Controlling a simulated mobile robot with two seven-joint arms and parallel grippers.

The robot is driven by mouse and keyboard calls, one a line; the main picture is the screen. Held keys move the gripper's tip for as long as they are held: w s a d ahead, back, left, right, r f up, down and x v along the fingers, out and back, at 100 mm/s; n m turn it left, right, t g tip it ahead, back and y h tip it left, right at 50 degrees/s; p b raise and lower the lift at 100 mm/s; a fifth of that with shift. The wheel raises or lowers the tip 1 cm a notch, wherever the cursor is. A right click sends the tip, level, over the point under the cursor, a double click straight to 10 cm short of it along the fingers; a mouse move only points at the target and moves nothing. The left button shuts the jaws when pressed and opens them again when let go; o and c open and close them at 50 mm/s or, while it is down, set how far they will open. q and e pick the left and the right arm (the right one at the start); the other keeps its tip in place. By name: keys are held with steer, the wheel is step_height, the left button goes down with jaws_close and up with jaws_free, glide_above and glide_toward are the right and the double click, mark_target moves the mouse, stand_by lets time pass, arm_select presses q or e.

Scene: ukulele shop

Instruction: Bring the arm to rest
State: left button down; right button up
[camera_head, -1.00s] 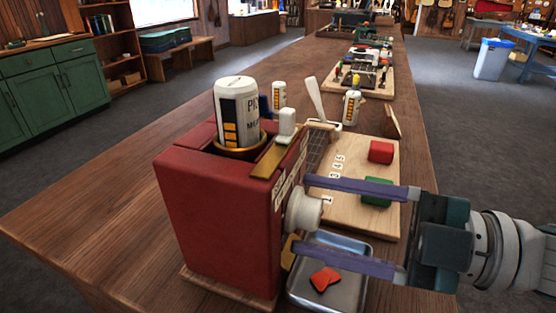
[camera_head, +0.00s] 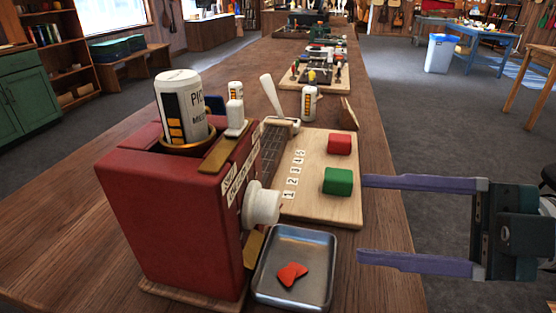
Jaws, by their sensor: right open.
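My right gripper (camera_head: 364,219) comes in from the right with its two purple fingers wide apart and nothing between them. Its fingertips are over the table's right edge, to the right of the metal tray (camera_head: 327,272) and clear of it. The red machine (camera_head: 165,230) stands at the front of the table, with a white knob (camera_head: 262,205) on its right side. The gripper is apart from the knob. A can (camera_head: 183,108) sits tilted in the machine's top opening. My left gripper is not in view.
Red picks (camera_head: 291,274) lie in the tray. A wooden board (camera_head: 312,208) holds a red block (camera_head: 340,144) and a green block (camera_head: 338,181). A white lever (camera_head: 271,95) and more cans (camera_head: 309,103) stand behind.

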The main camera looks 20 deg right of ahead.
stand_by(0.4)
